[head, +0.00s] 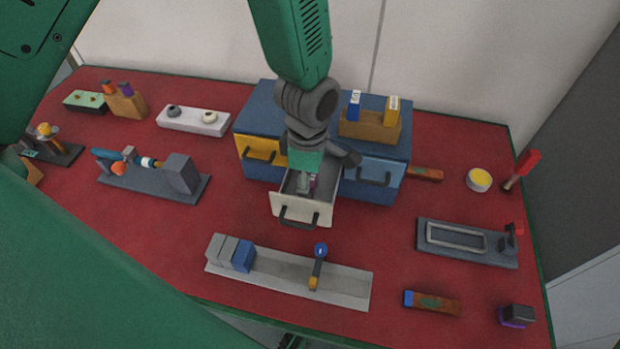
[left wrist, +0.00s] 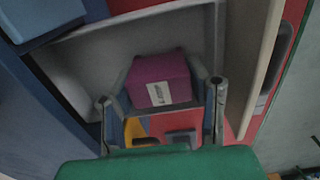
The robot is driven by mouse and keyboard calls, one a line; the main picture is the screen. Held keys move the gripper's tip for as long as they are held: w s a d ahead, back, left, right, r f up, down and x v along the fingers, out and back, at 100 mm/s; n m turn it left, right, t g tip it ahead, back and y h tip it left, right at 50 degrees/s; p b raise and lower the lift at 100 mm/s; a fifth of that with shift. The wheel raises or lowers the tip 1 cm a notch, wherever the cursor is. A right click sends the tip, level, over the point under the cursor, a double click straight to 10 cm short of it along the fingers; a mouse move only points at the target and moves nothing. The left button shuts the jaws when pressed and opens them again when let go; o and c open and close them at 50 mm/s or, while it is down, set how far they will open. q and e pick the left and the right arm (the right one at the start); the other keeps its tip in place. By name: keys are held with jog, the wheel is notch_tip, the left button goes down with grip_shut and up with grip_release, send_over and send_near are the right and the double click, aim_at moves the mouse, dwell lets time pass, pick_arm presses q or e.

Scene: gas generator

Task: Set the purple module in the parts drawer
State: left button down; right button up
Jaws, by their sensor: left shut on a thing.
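The purple module (left wrist: 160,80), a block with a white label, sits between the two fingers of my left gripper (left wrist: 162,88) in the left wrist view. In the head view my left gripper (head: 308,184) points down into the open drawer (head: 300,210), which has a pale front and a dark handle. The gripper is shut on the module. The module is within the drawer walls; I cannot tell whether it touches the drawer floor. My right gripper is not in view.
The blue cabinet (head: 258,112) has a yellow drawer (head: 260,147) left of the open one and a blue drawer (head: 374,172) right of it. A wooden block with cartridges (head: 370,127) stands on top. A grey rail (head: 340,284) lies in front; red table is bare between.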

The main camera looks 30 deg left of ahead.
pick_arm(q)
jog(key=c, duration=1.1)
grip_release()
jog(key=shift+a+f, duration=0.1)
jog(key=shift+d+r, duration=0.2)
jog(key=shift+d, duration=0.05)
notch_tip(320, 180, up, 10)
jog(key=shift+a+r, duration=0.15)
jog(key=shift+r, duration=0.8)
